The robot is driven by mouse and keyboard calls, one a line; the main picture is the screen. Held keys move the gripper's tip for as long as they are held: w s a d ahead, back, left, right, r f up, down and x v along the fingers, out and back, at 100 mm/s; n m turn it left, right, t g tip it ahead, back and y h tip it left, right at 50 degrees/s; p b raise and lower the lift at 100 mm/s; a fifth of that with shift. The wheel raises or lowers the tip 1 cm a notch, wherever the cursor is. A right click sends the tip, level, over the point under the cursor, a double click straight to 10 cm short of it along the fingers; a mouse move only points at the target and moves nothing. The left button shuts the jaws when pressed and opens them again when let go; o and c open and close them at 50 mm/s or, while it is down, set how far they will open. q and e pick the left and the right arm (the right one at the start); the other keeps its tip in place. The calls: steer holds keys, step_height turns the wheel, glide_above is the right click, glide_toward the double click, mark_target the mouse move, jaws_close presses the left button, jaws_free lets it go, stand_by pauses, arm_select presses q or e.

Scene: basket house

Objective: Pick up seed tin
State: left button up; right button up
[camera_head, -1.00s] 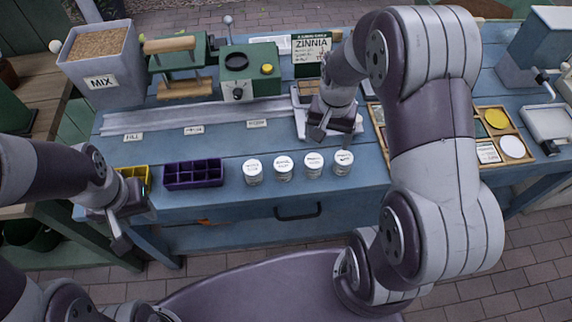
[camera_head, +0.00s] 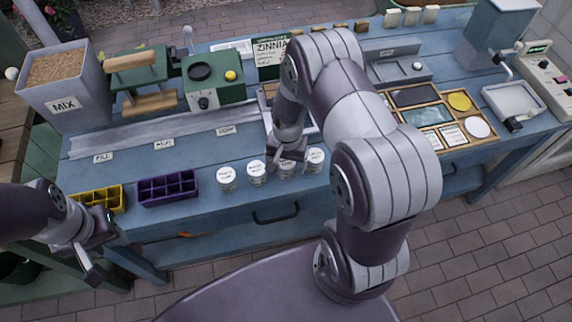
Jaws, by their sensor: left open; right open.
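Several small white seed tins with printed lids stand in a row near the front edge of the blue table. They are the leftmost tin (camera_head: 227,179), a second tin (camera_head: 256,172), a third tin (camera_head: 287,170) and the rightmost tin (camera_head: 315,160). My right gripper (camera_head: 288,157) is open, above or just behind the third tin, and partly covers it. I cannot tell whether it touches the tin. My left gripper (camera_head: 97,262) is open and empty, low in front of the table's left end. The lid print is too small to read.
A purple tray (camera_head: 168,189) and a yellow tray (camera_head: 98,198) lie left of the tins. A MIX bin (camera_head: 66,91), a green press (camera_head: 140,83) and a green machine (camera_head: 214,82) stand behind. A wooden sorting tray (camera_head: 437,118) lies right. My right arm hides the table's middle.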

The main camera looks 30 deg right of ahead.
steer(key=c, duration=1.1)
steer(key=shift+r, duration=0.1)
